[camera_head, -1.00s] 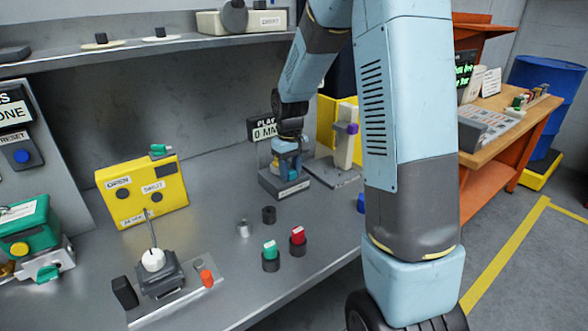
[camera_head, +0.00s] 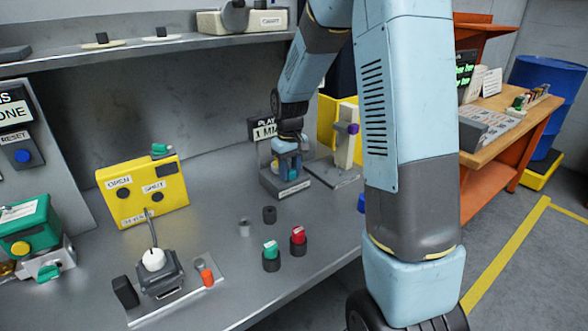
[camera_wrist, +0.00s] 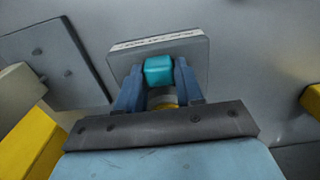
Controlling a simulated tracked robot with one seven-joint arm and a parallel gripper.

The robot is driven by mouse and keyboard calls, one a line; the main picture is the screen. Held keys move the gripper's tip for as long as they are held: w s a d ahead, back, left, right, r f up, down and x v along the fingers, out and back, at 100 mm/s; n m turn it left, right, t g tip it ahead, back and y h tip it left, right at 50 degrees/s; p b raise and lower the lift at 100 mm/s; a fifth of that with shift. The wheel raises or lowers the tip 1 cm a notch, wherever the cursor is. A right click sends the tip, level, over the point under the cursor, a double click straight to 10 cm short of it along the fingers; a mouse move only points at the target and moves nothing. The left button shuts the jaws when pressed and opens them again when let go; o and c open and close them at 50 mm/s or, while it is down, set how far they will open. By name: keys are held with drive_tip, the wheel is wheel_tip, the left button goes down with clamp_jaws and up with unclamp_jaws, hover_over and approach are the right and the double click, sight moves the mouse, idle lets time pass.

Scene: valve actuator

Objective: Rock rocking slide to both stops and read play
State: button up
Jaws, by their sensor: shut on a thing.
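The rocking slide is a teal block (camera_wrist: 158,70) on a grey base (camera_wrist: 196,50) with a white label strip. In the head view the grey base (camera_head: 283,186) stands at the back of the bench, under my arm. My gripper (camera_wrist: 158,88) is shut on the teal block, one blue finger on each side of it. A yellowish round part shows just below the block between the fingers. The display (camera_head: 265,130) behind my gripper is partly hidden by my arm; its lower line starts with "1 M".
A grey plate with a pale upright and purple knob (camera_head: 352,128) stands just right of the slide. A yellow box with OPEN and SHUT labels (camera_head: 143,192) is at the left. Green and red capped pieces (camera_head: 271,250) stand in front on the bench.

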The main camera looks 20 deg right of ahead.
drive_tip(key=shift+s+a, duration=0.1)
drive_tip(key=shift+a, duration=0.25)
idle(1.0)
drive_tip(key=shift+w+d, duration=0.3)
drive_tip(key=shift+d, duration=0.55)
idle(2.4)
drive_tip(key=shift+s+a, duration=0.15)
drive_tip(key=shift+a, duration=0.25)
idle(1.0)
drive_tip(key=o, duration=1)
